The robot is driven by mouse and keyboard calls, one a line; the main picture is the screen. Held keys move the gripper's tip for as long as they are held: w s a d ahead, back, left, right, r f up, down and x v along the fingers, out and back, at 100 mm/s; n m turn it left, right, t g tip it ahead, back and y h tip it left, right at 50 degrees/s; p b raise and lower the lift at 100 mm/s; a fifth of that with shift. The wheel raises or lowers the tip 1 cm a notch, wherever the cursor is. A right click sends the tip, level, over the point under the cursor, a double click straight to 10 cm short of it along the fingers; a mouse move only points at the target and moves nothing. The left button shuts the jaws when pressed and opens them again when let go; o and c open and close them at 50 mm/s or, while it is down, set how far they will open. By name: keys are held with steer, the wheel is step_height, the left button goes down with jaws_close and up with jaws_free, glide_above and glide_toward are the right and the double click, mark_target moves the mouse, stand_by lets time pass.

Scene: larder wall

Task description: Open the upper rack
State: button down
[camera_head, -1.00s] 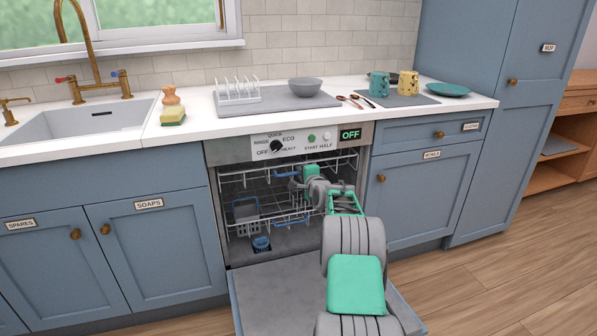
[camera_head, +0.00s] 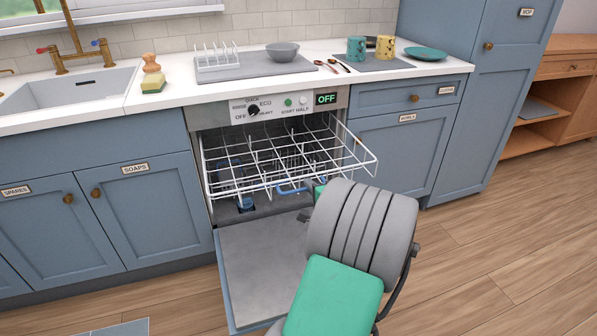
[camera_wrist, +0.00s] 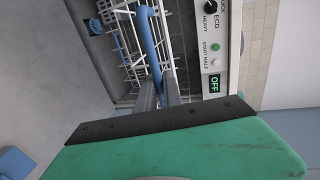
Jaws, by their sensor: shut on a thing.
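The upper rack (camera_head: 265,160), a white wire basket, stands well out of the dishwasher over the lowered door (camera_head: 258,260). It is empty as far as I see. Its blue handle (camera_head: 290,190) is at the front, low in the head view; the handle also shows in the wrist view (camera_wrist: 149,40) as a blue bar. My gripper (camera_wrist: 158,84) is shut on this handle, its two grey fingers at the bar. In the head view my arm hides most of the gripper and the rack's lower right front.
The dishwasher's panel (camera_head: 275,106) reads OFF. The counter above holds a grey bowl (camera_head: 283,50), mugs and a plate. Wooden floor is clear at the right.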

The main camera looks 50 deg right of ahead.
steer(key=v, duration=0.3)
steer(key=shift+s+a+f, duration=0.1)
steer(key=shift+s+f, duration=0.15)
steer(key=shift+f, duration=0.05)
steer(key=c, duration=1.5)
jaws_free()
steer(key=p+v, duration=0.1)
steer(key=v, duration=0.6)
steer(key=shift+s+a+p, duration=0.2)
steer(key=shift+s+p, duration=0.1)
steer(key=shift+s, duration=0.05)
steer(key=shift+r, duration=0.1)
